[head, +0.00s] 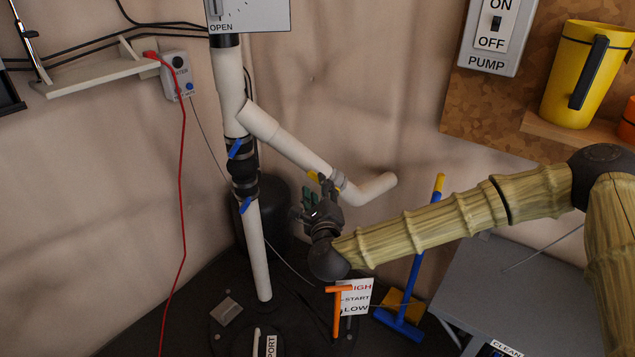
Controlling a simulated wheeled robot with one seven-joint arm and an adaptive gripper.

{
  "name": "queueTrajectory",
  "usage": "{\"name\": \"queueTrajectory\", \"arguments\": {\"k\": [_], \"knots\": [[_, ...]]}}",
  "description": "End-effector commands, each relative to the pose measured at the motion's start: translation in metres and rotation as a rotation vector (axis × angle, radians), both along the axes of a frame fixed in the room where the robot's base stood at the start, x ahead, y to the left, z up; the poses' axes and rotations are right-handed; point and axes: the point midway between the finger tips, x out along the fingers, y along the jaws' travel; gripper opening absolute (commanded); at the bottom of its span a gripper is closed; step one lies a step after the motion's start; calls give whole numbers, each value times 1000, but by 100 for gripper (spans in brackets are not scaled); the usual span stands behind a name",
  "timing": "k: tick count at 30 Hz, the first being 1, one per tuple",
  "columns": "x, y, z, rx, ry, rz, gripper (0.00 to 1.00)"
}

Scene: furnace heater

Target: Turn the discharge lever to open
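A white branch pipe (288,147) slopes down to the right from a white vertical pipe (232,92). Near the branch's lower end is a grey collar with a small yellow lever (313,177), partly hidden. No label names the discharge lever. Two blue levers, an upper one (235,148) and a lower one (246,205), sit on the vertical pipe above and below a black fitting. My gripper (312,196) is dark and lies right at the yellow lever, just below the branch pipe. I cannot tell whether it touches the lever or how far its fingers are apart.
A panel marked OPEN (258,14) is at the top. A red cable (182,200) hangs at the left. An orange handle (338,312) stands before a HIGH/START/LOW sign (356,298). A blue broom (412,270) and grey cabinet (500,285) stand at the right.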

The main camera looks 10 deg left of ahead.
Motion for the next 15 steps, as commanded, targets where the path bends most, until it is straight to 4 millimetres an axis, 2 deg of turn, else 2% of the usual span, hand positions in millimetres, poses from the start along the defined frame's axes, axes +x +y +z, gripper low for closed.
{"name": "queueTrajectory", "arguments": {"k": [3, 7, 15], "knots": [[-22, -6, -1, 1, 2, 1, 39], [-41, -11, -1, 1, 3, 1, 39], [-61, -17, -1, 1, 2, -1, 39]]}}
